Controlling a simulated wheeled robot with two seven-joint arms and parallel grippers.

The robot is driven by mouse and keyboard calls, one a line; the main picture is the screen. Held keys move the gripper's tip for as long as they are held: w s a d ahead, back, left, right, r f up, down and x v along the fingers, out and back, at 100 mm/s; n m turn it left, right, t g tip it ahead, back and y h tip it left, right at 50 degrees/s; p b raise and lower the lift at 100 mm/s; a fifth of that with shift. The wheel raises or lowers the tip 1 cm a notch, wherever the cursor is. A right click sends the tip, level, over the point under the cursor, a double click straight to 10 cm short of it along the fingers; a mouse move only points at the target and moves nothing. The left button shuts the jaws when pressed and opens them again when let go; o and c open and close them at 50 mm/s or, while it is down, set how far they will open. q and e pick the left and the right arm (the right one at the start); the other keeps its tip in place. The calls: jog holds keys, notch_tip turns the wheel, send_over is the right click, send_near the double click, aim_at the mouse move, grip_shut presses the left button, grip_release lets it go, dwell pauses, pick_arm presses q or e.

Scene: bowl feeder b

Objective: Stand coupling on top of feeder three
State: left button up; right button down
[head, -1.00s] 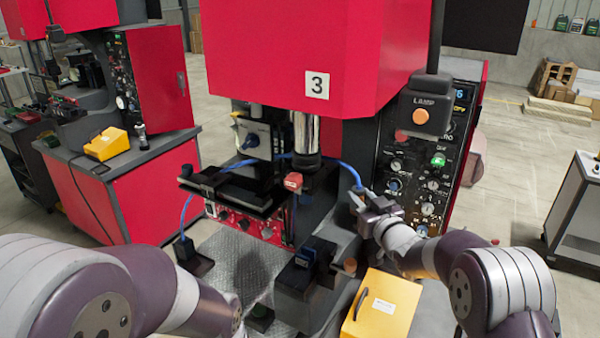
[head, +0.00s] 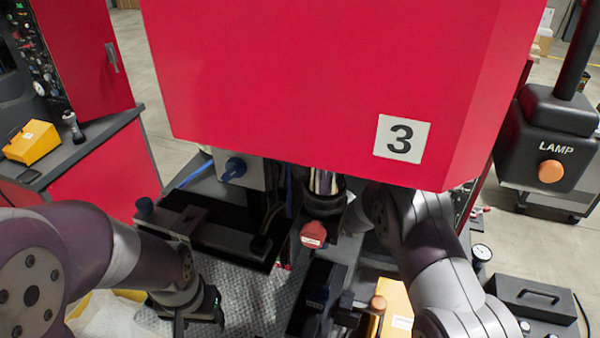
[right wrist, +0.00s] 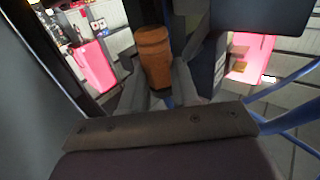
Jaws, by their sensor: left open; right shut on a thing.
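The red machine housing with the number 3 plate (head: 402,138) fills the upper middle of the head view; its top is out of frame. My right arm reaches in at its lower right, and its gripper is hidden there. In the right wrist view, my right gripper (right wrist: 160,85) is shut on an orange-brown, roughly cylindrical piece (right wrist: 153,52), apparently the coupling. It sticks out beyond the fingers. My left gripper (head: 190,318) is open and empty at the lower left, over the metal plate, partly cut by the frame edge.
A dark box marked LAMP (head: 555,135) hangs at the right. A black case (head: 532,298) and a gauge (head: 482,252) are at the lower right. Blue cables (right wrist: 285,85) run close beside my right gripper. A yellow box (head: 32,142) sits at the left.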

jog(key=f, duration=0.3)
jog(key=shift+w+a+f+p, duration=0.1)
jog(key=shift+w+f+p, duration=0.15)
jog(key=shift+p, duration=0.1)
jog(key=shift+f, duration=0.15)
jog(key=shift+s, duration=0.3)
jog(key=c, duration=1.3)
grip_release()
jog(key=shift+w+f+b, duration=0.1)
jog(key=shift+b, duration=0.2)
jog(key=shift+o, duration=0.9)
jog(key=shift+w, duration=0.1)
jog(key=shift+r, duration=0.25)
jog(key=b+v, duration=0.2)
jog(key=v, duration=0.5)
jog(key=shift+s+d, duration=0.2)
jog(key=shift+s, duration=0.1)
